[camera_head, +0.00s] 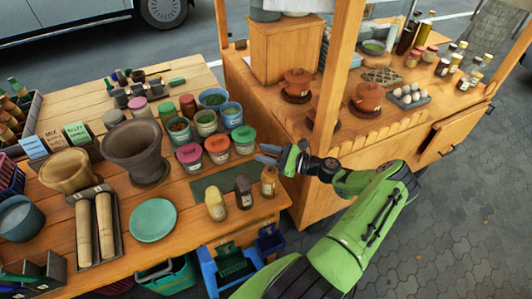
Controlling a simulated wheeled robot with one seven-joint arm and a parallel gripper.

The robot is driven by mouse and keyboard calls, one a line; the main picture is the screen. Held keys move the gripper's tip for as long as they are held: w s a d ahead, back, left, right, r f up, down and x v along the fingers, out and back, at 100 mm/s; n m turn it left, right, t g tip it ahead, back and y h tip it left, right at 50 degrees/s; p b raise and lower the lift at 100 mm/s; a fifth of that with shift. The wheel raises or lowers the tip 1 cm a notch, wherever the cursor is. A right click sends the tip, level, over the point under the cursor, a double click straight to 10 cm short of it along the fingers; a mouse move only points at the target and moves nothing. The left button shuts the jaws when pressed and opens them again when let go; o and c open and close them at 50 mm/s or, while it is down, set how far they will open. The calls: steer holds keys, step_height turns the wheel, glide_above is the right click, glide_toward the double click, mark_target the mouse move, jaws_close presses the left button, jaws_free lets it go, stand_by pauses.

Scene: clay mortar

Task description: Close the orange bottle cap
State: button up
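My gripper (267,153) is at the right edge of the left wooden table, pointing left. Its two fingers look apart with nothing between them. An amber-orange bottle (269,183) stands upright just below it in the picture, close to the fingers; whether they touch cannot be told. The state of its cap is too small to tell. A dark-topped bottle (243,193) and a yellowish bottle (215,205) stand to its left in a slanted row. Jars with a green lid (243,134), an orange-red lid (217,143) and a pink lid (189,152) stand behind them.
A large clay mortar (135,150), a wooden bowl (68,171) and a teal plate (152,220) are on the left table (185,235). A wooden stall (300,195) with a post (338,75) stands right of my gripper. Blue crates (230,265) are below the table.

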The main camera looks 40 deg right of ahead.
jaws_close()
steer(key=shift+a, duration=0.1)
steer(key=n+b, duration=0.1)
steer(key=n, duration=0.1)
steer(key=s+a+f+n, duration=0.1)
steer(key=shift+a+n+b, duration=0.3)
steer(key=shift+n+b, duration=0.05)
steer(key=shift+n, duration=0.05)
steer(key=n+b, duration=0.1)
steer(key=a+f+n+b, duration=0.1)
steer(key=n, duration=0.1)
steer(key=shift+s+a+f+n, duration=0.1)
steer(key=shift+s+a+n, duration=0.1)
steer(key=shift+s+n, duration=0.15)
steer(key=shift+s+a+f+n+b, duration=0.2)
steer(key=shift+f+n+b, duration=0.4)
steer(key=shift+n+b, duration=0.65)
steer(key=shift+s+a+f+n+b, duration=0.1)
steer(key=shift+a+f+n+b, duration=0.15)
steer(key=shift+f+n+b, duration=0.65)
steer(key=shift+s+a+f+n+b, duration=0.15)
steer(key=shift+a+f+n+b, duration=0.15)
steer(key=shift+n+b, duration=1.25)
steer(key=shift+n+p, duration=0.35)
steer(key=shift+n, duration=0.1)
